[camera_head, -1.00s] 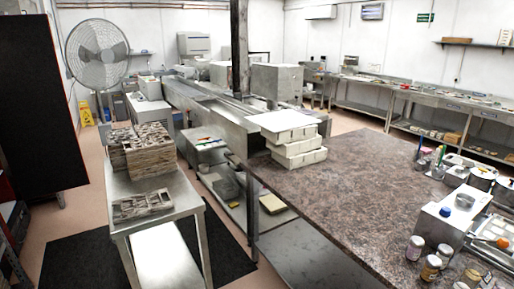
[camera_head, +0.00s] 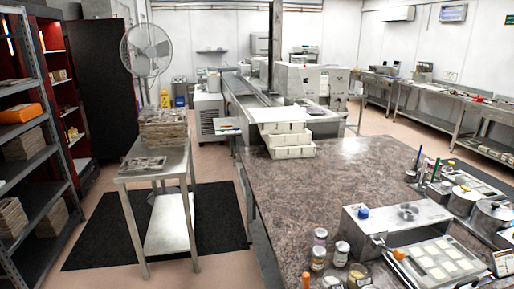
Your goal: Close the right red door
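A tall cabinet with a red interior (camera_head: 60,88) stands at the far left, behind a grey shelf rack that hides part of it. Its shelves hold small items. A tall dark panel (camera_head: 105,85) stands at the cabinet's right side, swung out from the opening, and looks like its open right door. Its visible face is nearly black, so I cannot see red on it. Neither of my grippers is in view.
A steel table (camera_head: 150,178) bearing stacked moulds stands on a black mat (camera_head: 222,225), beside a standing fan (camera_head: 147,48). A stone-topped counter (camera_head: 345,175) fills the right. Floor between rack and table is open.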

